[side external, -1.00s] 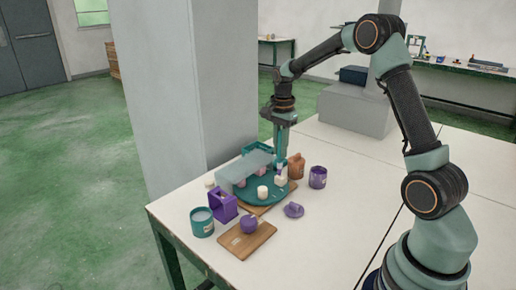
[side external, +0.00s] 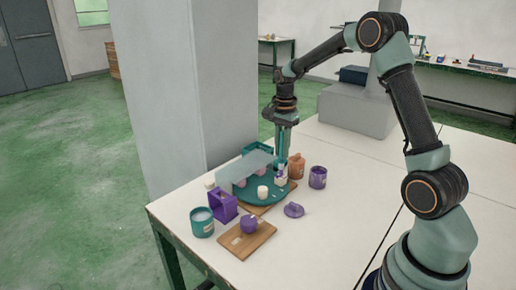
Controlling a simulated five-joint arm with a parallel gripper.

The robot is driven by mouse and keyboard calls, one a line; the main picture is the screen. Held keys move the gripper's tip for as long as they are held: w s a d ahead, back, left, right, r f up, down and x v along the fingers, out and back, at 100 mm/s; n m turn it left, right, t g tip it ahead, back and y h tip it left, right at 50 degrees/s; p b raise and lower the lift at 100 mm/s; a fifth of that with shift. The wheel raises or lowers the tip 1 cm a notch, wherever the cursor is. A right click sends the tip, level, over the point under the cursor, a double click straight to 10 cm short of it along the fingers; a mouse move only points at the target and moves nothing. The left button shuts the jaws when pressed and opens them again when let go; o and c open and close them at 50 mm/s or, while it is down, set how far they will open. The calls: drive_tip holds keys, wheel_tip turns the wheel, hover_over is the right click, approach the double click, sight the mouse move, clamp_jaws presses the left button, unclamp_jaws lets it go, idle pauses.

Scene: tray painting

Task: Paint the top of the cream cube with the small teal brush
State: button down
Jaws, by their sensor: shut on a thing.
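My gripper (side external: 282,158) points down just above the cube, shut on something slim. I take this to be the small teal brush, but the fingers and its small size hide its details. I cannot tell whether its tip touches the cube's top. Small purple and pale patches show around the cube's top, too small to read clearly.
A grey translucent panel (side external: 243,168) stands over the tray's left part, and a white cylinder (side external: 263,192) stands in front. Around are an orange-brown jug (side external: 297,167), purple can (side external: 317,178), purple holder (side external: 222,206), teal can (side external: 202,223) and wooden board (side external: 234,242).

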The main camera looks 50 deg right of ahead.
drive_tip(key=shift+w, duration=0.3)
drive_tip(key=shift+s, duration=0.15)
drive_tip(key=shift+s, duration=0.6)
drive_tip(key=shift+w, duration=0.15)
drive_tip(key=shift+w, duration=0.6)
drive_tip(key=shift+s, duration=0.1)
drive_tip(key=shift+s, duration=0.65)
drive_tip(key=shift+w, duration=0.15)
